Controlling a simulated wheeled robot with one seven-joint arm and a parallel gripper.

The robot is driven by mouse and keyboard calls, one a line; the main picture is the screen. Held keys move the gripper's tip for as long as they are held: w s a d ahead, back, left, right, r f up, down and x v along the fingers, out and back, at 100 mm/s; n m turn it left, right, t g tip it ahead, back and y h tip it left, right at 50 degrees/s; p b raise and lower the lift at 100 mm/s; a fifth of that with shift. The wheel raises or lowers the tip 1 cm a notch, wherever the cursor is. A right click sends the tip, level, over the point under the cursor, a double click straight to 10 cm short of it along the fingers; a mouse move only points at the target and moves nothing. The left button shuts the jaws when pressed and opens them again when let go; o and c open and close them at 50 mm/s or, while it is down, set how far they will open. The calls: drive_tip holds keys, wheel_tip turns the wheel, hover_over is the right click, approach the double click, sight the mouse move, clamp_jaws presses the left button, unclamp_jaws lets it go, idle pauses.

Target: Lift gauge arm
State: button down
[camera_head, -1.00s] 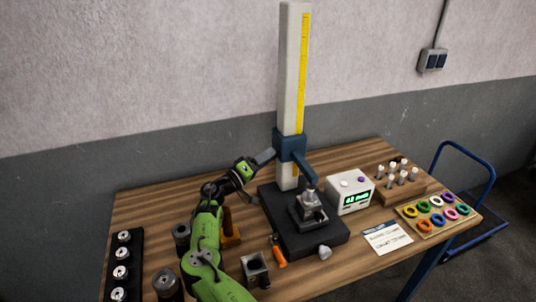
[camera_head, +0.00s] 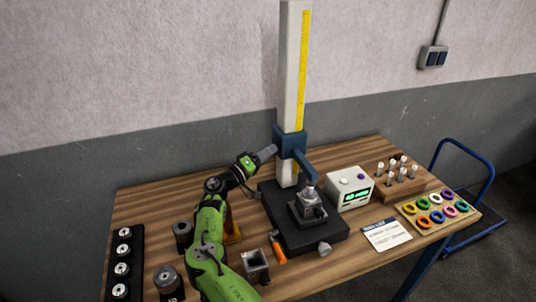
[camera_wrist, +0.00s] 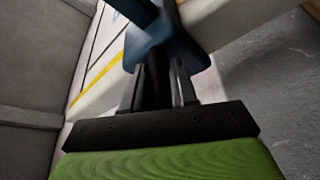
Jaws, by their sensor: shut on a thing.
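The gauge arm is a dark blue carriage and arm (camera_head: 290,141) on a tall pale column (camera_head: 294,65) with a yellow scale. The arm slopes down to the right, its tip close above a grey metal part (camera_head: 310,203) on the dark gauge base (camera_head: 329,236). I cannot tell whether the tip touches that part. My gripper (camera_head: 270,151) is at the left side of the carriage. In the wrist view, the blue carriage (camera_wrist: 150,45) is just beyond my gripper (camera_wrist: 160,80). The fingers are shut on a dark piece at the carriage; its outline is partly hidden.
A display box (camera_head: 350,188), a wooden pin block (camera_head: 400,187) and a tray of coloured rings (camera_head: 436,213) stand to the right. An orange-handled tool (camera_head: 279,252) and a square grey block (camera_head: 255,266) lie in front. Metal cylinders stand at left.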

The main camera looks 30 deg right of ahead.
wheel_tip(320, 180, up, 35)
drive_tip(key=p, duration=1)
drive_tip(key=shift+p, duration=0.35)
drive_tip(key=shift+r, duration=0.85)
drive_tip(key=shift+a+r, duration=0.1)
drive_tip(key=shift+r, duration=0.05)
drive_tip(key=c, duration=1.2)
unclamp_jaws()
drive_tip(key=shift+o, duration=1.2)
drive_tip(key=shift+f, duration=0.2)
drive_tip(key=b+v, duration=0.4)
drive_tip(key=v, duration=1.1)
drive_tip(key=shift+a+b, duration=0.3)
drive_tip(key=shift+a, duration=0.05)
